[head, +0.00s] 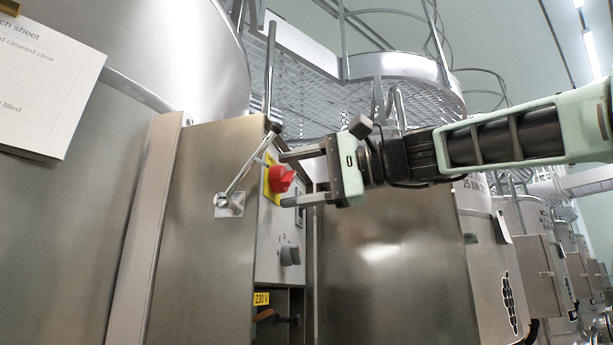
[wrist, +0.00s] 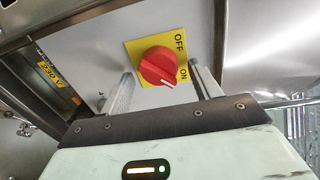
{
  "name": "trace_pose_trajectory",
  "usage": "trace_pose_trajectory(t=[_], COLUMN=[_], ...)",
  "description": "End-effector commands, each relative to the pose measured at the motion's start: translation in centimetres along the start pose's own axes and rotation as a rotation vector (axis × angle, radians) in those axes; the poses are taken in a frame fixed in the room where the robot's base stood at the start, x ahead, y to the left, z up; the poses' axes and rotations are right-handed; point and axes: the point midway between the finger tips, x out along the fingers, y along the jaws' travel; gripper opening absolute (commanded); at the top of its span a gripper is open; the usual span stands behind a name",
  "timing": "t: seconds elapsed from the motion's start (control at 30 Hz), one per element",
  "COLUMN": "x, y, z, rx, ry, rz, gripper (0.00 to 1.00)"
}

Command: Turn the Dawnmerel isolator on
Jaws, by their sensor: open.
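The isolator is a red rotary knob (head: 281,179) on a yellow plate, on the front panel of a steel cabinet. In the wrist view the red knob (wrist: 158,66) sits on the yellow plate (wrist: 186,58), which is lettered OFF and ON. A pale mark on the knob points to the lower right, nearer ON than OFF. My gripper (head: 284,181) is open, one finger above the knob and one below in the head view. In the wrist view my gripper (wrist: 162,84) has a finger on each side of the knob, with visible gaps. No Dawnmerel name is readable.
A metal lever (head: 240,177) stands out from the cabinet side, its end close to my upper finger. A grey knob (head: 290,255) and a 230 V label (head: 262,298) are lower on the cabinet. A paper sheet (head: 45,80) hangs on the left vat.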

Motion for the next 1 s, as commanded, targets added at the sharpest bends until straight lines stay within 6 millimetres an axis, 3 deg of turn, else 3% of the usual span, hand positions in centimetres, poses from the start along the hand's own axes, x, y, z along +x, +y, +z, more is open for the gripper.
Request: trace_pose_trajectory(t=[0.17,0.33,0.8,1.0], x=[-0.1,-1.9,-12.6,-15.9], y=[0.0,0.2,0.2,0.1], z=[0.0,0.0,-0.1,-0.1], rx=[-0.001,-0.002,-0.002,-0.001], ry=[0.0,0.003,0.005,0.003], rz=[-0.001,-0.003,-0.001,0.0], gripper=[0.63,0.63,0.63,0.63])
